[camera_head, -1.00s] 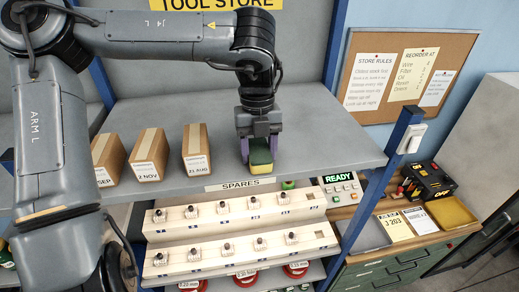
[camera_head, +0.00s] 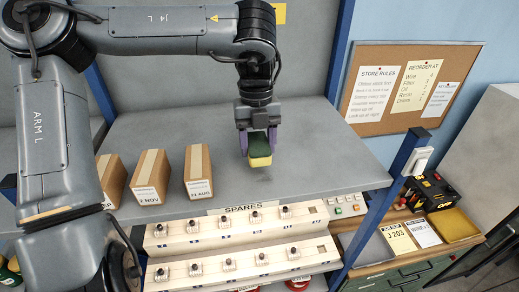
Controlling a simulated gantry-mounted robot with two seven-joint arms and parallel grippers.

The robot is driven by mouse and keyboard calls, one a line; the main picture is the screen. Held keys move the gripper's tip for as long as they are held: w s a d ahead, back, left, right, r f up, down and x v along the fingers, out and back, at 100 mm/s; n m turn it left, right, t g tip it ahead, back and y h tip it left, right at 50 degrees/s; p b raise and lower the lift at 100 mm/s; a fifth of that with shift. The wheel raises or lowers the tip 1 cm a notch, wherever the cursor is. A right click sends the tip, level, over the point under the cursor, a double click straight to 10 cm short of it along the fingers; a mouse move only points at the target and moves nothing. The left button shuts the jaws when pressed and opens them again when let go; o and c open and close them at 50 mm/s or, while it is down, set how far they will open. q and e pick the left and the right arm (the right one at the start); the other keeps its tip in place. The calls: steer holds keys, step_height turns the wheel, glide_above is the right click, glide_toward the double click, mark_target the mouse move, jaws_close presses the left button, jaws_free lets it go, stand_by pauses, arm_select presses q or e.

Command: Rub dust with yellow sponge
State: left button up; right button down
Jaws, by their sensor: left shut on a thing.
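The yellow sponge (camera_head: 260,161) has a dark green upper layer. My left gripper (camera_head: 258,146) points down over the grey shelf and is shut on the sponge, with purple fingers on both sides of it. The sponge is over the middle of the shelf (camera_head: 325,155), back from its front edge. A darker patch shows just below it; I cannot tell whether the sponge touches the shelf. I cannot make out any dust clearly. My right gripper is not in view.
Three cardboard boxes stand left of the sponge, the nearest marked 21 AUG (camera_head: 198,170). The shelf right of the sponge is clear. A blue post (camera_head: 405,150) stands at its right end. White racks (camera_head: 235,228) with small knobbed parts sit below the front edge.

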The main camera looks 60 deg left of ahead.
arm_select(q)
steer(key=shift+r, duration=1.8)
